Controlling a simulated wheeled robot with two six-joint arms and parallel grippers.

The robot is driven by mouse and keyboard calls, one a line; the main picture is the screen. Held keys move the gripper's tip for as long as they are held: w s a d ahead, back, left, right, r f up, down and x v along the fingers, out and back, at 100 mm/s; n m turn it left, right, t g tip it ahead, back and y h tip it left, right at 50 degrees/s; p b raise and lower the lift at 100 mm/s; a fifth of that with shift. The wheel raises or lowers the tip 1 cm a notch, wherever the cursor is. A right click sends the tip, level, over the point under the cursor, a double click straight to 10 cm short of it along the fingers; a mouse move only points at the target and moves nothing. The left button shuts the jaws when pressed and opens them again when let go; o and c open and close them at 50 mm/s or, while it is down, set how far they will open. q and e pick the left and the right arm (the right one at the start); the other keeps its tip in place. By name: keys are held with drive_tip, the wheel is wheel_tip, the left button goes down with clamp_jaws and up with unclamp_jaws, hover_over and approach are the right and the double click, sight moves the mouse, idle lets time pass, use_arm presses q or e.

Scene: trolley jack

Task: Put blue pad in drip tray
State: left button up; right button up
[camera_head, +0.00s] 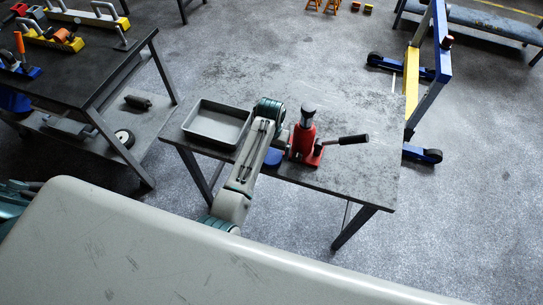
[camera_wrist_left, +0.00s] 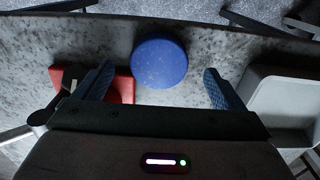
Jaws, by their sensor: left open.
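The blue pad (camera_wrist_left: 159,61) is a round disc lying flat on the grey table; in the head view only part of it (camera_head: 273,157) shows beside my left arm. My left gripper (camera_wrist_left: 157,86) is open and empty, with its two fingers on either side of the pad in the wrist view and apart from it. The drip tray (camera_head: 217,124) is a shallow grey rectangular tray on the table's left part, left of my left arm. It also shows at the right of the wrist view (camera_wrist_left: 285,97). My right gripper is not in view.
A red bottle jack (camera_head: 303,137) with a black handle (camera_head: 352,139) stands right of the pad, close to one finger. A dark workbench (camera_head: 75,70) with tools is at the left. A blue and yellow hoist (camera_head: 413,80) stands behind right. The table's right part is clear.

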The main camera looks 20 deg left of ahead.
sight(271, 157)
use_arm(q)
drive_tip(key=shift+w+f+p, duration=0.1)
drive_tip(key=shift+f+p, duration=0.5)
drive_tip(key=shift+f, duration=1.35)
drive_tip(key=c, duration=1.1)
drive_tip(key=shift+c, duration=0.9)
drive_tip(key=shift+r, duration=0.1)
